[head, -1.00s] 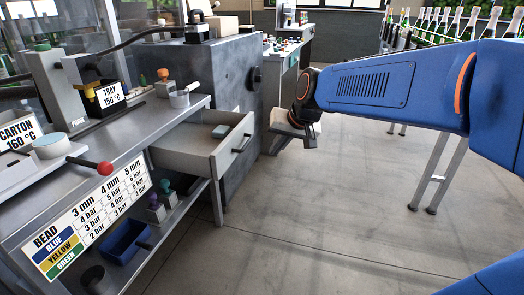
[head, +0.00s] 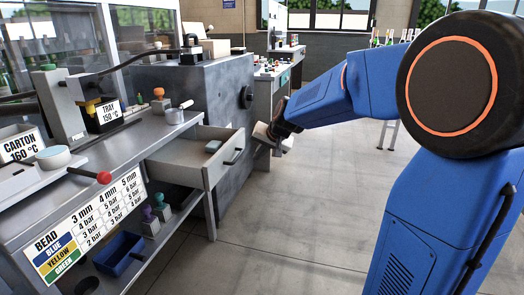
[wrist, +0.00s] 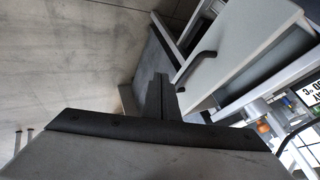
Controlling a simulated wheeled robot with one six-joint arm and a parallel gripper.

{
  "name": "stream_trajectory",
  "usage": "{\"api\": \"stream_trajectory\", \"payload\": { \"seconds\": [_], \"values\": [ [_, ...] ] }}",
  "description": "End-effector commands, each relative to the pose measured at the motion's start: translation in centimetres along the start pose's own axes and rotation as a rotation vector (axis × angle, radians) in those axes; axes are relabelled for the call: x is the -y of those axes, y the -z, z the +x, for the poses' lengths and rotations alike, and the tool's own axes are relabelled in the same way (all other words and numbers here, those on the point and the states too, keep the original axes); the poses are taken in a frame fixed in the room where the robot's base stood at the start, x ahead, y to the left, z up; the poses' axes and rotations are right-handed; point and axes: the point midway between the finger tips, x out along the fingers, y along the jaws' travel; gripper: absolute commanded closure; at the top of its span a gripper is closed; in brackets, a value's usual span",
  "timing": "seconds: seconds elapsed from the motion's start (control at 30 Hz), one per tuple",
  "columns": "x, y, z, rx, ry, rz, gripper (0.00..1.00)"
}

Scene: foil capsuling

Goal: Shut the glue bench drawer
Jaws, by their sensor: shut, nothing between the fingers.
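The glue bench drawer (head: 207,170) is pulled out of the bench (head: 85,172), with a dark bar handle (head: 234,157) on its front. A small grey block (head: 213,146) lies inside it. In the wrist view the drawer front (wrist: 245,50) and its handle (wrist: 196,68) are at the upper right. My gripper (head: 278,145) is to the right of the drawer front in the head view, apart from it. In the wrist view my gripper's fingers (wrist: 161,90) are together with nothing between them, to the left of the handle.
A grey machine cabinet (head: 225,88) stands behind the drawer. A red-knobbed lever (head: 104,178) sticks out over the bench edge. A blue bin (head: 119,254) and several stamps are on the shelf below. The floor (head: 270,225) in front of the drawer is clear.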

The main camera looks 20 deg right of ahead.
Motion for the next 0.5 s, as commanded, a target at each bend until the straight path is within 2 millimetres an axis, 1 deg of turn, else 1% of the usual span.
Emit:
{"api": "stream_trajectory", "payload": {
  "seconds": [0.03,0.23,0.3,0.5],
  "values": [
    [0.0,-0.1,1.0,0.003,-0.001,0.001,1.00],
    [0.1,-0.1,4.2,0.002,-0.001,-0.001,1.00],
    [1.4,0.1,4.4,0.000,0.001,-0.004,1.00],
    [3.2,0.3,5.0,0.000,0.000,-0.001,1.00]
  ]
}}
